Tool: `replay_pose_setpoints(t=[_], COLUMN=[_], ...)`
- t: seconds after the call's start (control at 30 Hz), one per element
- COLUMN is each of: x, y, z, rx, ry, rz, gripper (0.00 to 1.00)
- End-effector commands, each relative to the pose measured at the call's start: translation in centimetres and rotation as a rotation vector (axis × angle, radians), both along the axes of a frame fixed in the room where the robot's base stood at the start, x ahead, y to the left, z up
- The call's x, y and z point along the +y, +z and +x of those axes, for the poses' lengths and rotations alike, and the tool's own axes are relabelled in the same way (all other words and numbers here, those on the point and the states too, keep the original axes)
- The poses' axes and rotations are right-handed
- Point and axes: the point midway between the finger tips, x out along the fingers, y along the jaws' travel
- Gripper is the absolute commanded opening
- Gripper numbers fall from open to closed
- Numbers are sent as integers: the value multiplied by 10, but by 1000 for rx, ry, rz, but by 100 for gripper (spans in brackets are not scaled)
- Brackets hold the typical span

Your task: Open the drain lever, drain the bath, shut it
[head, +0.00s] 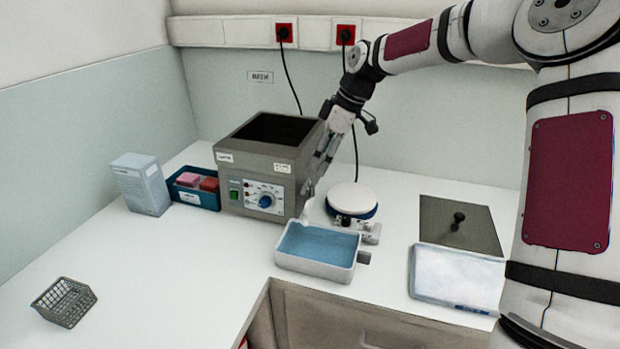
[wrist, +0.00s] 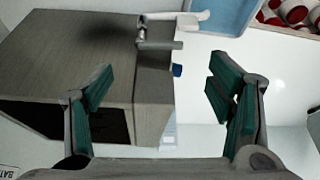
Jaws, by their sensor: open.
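The bath (head: 232,155) is a grey box with an open, dark top and a front control panel with a blue knob. Its drain tap, with a pale lever (head: 307,209), is at the lower right, above a white tray (head: 316,270) with a blue inside. In the wrist view the metal tap (wrist: 160,45) and white lever (wrist: 188,19) show beside the bath's wall (wrist: 60,50). My gripper (head: 313,185) is open and empty, at the bath's right side. In the wrist view the tap lies beyond the fingertips (wrist: 162,76), apart from them. I cannot tell whether liquid runs.
A round white-topped device (head: 352,196) stands right of the bath. A grey lid with a black knob (head: 458,217) and a pale flat pad (head: 458,275) lie further right. A blue box (head: 196,197), a pale carton (head: 140,185) and a wire basket (head: 64,303) are left. The front-left counter is mostly clear.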

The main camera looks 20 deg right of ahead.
Motion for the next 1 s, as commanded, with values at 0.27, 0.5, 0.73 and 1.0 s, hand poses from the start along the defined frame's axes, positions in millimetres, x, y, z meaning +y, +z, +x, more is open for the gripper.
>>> replay_pose_setpoints(t=[0.27,0.5,0.73,1.0], x=[18,26,27,26], y=[-48,-68,-71,-71], z=[8,13,13,13], rx=[3,1,0,1], ry=[2,2,0,-1], rz=[3,1,1,1], gripper=[75,75,75,39])
